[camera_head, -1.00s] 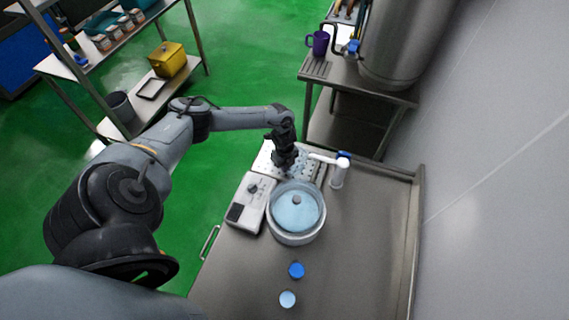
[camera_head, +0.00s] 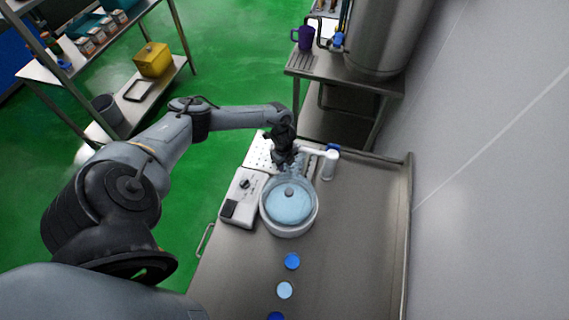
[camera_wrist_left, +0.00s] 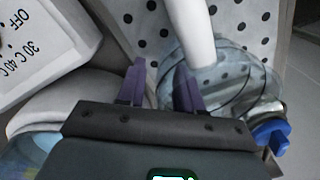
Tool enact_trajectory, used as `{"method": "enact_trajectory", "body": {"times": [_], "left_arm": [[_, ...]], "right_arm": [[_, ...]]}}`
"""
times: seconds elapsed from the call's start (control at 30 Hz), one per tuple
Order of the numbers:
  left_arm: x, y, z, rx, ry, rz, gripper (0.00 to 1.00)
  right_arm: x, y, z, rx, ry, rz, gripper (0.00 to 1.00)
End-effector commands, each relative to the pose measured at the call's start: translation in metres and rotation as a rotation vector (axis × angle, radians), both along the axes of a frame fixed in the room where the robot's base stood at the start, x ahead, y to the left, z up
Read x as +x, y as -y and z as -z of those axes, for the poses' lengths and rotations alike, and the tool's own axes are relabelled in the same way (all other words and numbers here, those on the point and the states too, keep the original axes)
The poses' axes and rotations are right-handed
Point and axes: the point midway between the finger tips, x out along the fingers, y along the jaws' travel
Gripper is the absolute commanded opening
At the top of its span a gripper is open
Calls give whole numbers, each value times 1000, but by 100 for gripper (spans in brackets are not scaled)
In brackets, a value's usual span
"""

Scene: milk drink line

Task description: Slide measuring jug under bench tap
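The bench tap (camera_head: 328,165) is white with a blue top and stands on the bench right of my left gripper (camera_head: 286,162). Its white spout points left towards the gripper. In the left wrist view a white tube, apparently the spout (camera_wrist_left: 192,32), runs in from the top edge. A clear jug (camera_wrist_left: 232,85) stands under and around the spout's end on the dotted plate. My left gripper (camera_wrist_left: 158,92) has its purple fingers well apart; the right finger overlaps the jug's near side, and I cannot tell whether they touch. My right gripper is out of view.
A round pot with a pale blue lid (camera_head: 289,205) stands close in front of the gripper. A control box (camera_head: 243,197) with a dial is left of it. The perforated plate (camera_head: 259,152) lies behind. Small blue caps (camera_head: 292,261) lie at the front; the bench's right side is clear.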

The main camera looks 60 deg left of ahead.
Motion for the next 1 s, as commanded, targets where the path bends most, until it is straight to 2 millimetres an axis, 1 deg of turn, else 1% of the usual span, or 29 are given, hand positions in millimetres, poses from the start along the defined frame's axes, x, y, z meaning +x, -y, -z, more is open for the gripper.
{"method": "enact_trajectory", "body": {"times": [0.3,0.47,0.57,0.8,1.0], "left_arm": [[0,0,-1,0,1,0,38],[0,-1,-12,1,1,0,38],[0,-1,-25,1,2,2,38],[-2,-1,-67,2,3,2,38],[-2,0,-94,0,2,0,38]], "right_arm": [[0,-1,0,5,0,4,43],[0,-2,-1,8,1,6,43],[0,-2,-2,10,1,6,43],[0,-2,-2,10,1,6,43],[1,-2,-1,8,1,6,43]]}}
